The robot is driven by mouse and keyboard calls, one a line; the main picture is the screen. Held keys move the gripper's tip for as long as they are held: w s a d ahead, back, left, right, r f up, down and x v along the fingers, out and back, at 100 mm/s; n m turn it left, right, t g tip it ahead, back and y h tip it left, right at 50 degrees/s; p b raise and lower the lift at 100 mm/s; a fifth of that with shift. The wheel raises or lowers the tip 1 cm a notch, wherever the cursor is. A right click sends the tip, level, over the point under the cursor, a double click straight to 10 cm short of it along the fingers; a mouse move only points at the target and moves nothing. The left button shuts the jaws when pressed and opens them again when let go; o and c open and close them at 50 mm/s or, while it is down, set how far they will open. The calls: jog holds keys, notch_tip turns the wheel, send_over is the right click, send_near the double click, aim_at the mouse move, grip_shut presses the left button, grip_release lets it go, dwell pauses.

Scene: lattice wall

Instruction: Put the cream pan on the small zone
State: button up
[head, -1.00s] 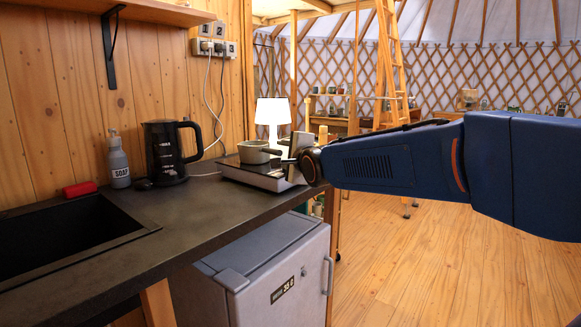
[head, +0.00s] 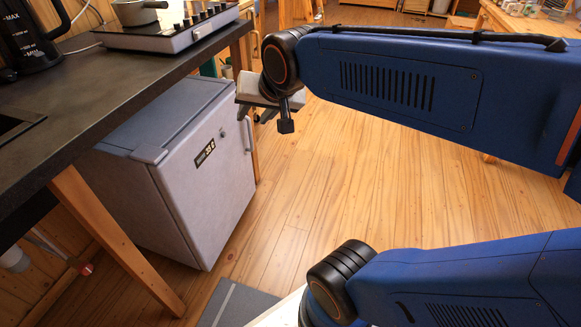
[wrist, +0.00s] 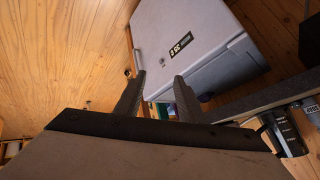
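The cream pan (head: 135,14) stands on the black-topped hob (head: 165,38) at the top left of the head view. Its upper part is cut off by the picture edge, and its handle points right. I cannot tell which zone it is on, and the small zone cannot be made out. My gripper (head: 262,112) is right of the counter, in front of the fridge's right side and apart from the pan. In the wrist view my gripper (wrist: 160,78) has its two fingers spread with nothing between them. The pan does not show there.
A grey fridge (head: 195,165) stands under the dark counter (head: 60,95). A black kettle (head: 25,35) is left of the hob. The wooden floor (head: 330,190) right of the fridge is clear. A grey mat (head: 235,305) lies at the bottom.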

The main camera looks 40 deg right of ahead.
jog(key=s+f+n+g, duration=0.3)
jog(key=s+f+n, duration=0.2)
jog(key=s, duration=0.8)
notch_tip(320, 180, down, 3)
jog(key=shift+s+d+f+n, duration=0.1)
jog(key=shift+s+d+n, duration=0.2)
jog(key=shift+s, duration=0.1)
dwell(0.6)
